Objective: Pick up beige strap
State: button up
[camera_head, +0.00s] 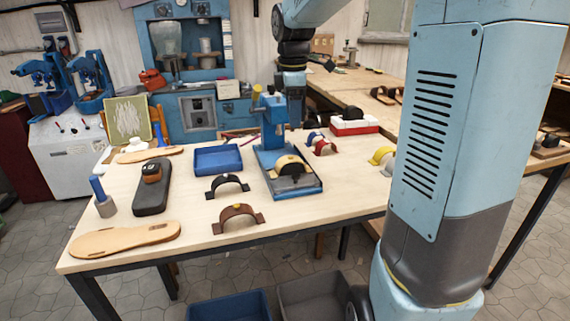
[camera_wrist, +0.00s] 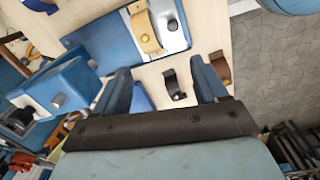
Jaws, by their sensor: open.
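The beige strap (camera_head: 288,162) is a curved band lying on the base plate of the blue press (camera_head: 272,120), towards the middle of the table. In the wrist view the beige strap (camera_wrist: 146,31) lies on the light plate near the top, with a brass-coloured stud on it. My gripper (camera_wrist: 160,67) is open and empty, its two blue fingers spread apart. The strap shows beyond the fingertips, clear of them. In the head view the end of my arm hangs near the press, but the fingers cannot be made out clearly.
A black strap (camera_head: 228,184), brown strap (camera_head: 238,217), red strap (camera_head: 322,146) and yellow strap (camera_head: 381,155) lie around the press. A blue tray (camera_head: 218,160) stands left of it. The press column is a tall obstacle. Bare wood (camera_head: 180,205) shows at the front left.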

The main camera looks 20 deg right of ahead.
jog(key=w+f+n, duration=0.1)
jog(key=w+n, duration=0.1)
jog(key=w, duration=0.1)
send_over(291, 156)
jog(key=shift+g, duration=0.3)
jog(key=f, duration=0.9)
jog(key=shift+s+a, duration=0.15)
jog(key=shift+a, duration=0.05)
jog(key=shift+w+d+f, duration=0.1)
jog(key=shift+f, duration=1.2)
jog(key=shift+w+d+f, duration=0.1)
jog(key=shift+f, duration=1.2)
jog(key=c, duration=1.2)
jog(key=shift+r, duration=0.15)
